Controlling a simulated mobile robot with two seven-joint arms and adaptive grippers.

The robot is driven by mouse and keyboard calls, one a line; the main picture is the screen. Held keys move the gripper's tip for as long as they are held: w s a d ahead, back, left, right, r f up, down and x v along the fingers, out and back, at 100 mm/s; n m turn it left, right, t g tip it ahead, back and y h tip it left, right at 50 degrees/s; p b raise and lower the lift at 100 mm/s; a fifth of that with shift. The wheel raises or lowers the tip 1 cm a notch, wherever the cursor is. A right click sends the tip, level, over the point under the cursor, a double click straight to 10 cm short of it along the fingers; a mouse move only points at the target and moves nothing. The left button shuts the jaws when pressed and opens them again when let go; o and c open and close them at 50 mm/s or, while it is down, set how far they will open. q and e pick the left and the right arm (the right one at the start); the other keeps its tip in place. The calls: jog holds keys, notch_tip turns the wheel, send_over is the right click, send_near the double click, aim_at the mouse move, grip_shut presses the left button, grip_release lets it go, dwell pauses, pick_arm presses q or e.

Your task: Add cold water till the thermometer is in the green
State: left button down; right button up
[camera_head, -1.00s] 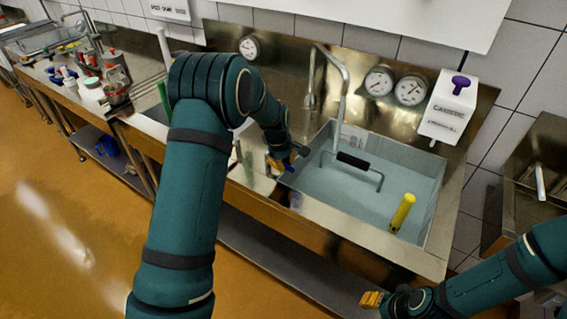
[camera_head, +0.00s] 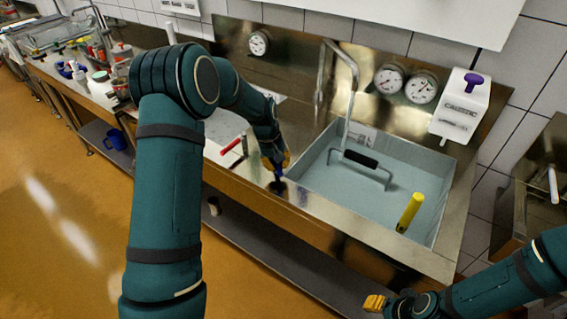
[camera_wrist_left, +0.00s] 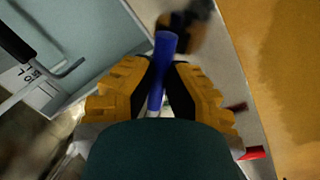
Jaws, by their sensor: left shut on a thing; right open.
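My left gripper (camera_head: 274,166) is at the counter's front edge, left of the sink. In the left wrist view its yellow fingers (camera_wrist_left: 160,88) are shut on a blue handle (camera_wrist_left: 165,46). A little of the blue handle (camera_head: 277,187) shows below the fingers in the head view. A yellow cylinder (camera_head: 410,212), perhaps the thermometer, stands tilted in the sink (camera_head: 447,205); no scale is readable. Round dials (camera_head: 388,79) are on the steel back wall, too small to read. My right gripper (camera_head: 375,303) is open and empty, low in front of the counter.
A red handle (camera_head: 232,146) is left of my left gripper. A tall bent spout (camera_head: 353,75) rises at the sink's back. A dark-gripped bracket (camera_head: 360,159) is in the sink. A white caustic dispenser (camera_head: 459,108) hangs on the right. Bottles and cups crowd the far left.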

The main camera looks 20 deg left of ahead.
pick_arm(q)
jog(key=a+m, duration=0.1)
jog(key=s+m, duration=0.1)
jog(key=m, duration=0.1)
jog(key=a+m+g, duration=0.1)
jog(key=shift+s+a+f+m, duration=0.25)
jog(key=shift+a+f+m, duration=0.05)
jog(key=shift+a+m+g, duration=0.2)
jog(key=shift+a+m, duration=0.5)
jog(key=shift+m, duration=0.4)
jog(key=shift+a+m+g, duration=0.2)
jog(key=shift+a+m, duration=0.5)
jog(key=shift+m, duration=0.4)
jog(key=c, duration=0.9)
grip_release()
jog(key=shift+w+r, duration=0.1)
jog(key=shift+r, duration=0.05)
jog(key=shift+w+a+r, duration=0.15)
jog(key=shift+a+r, duration=0.05)
jog(key=shift+r, duration=0.4)
notch_tip(320, 180, up, 11)
jog(key=a, duration=0.2)
jog(key=shift+f, duration=0.2)
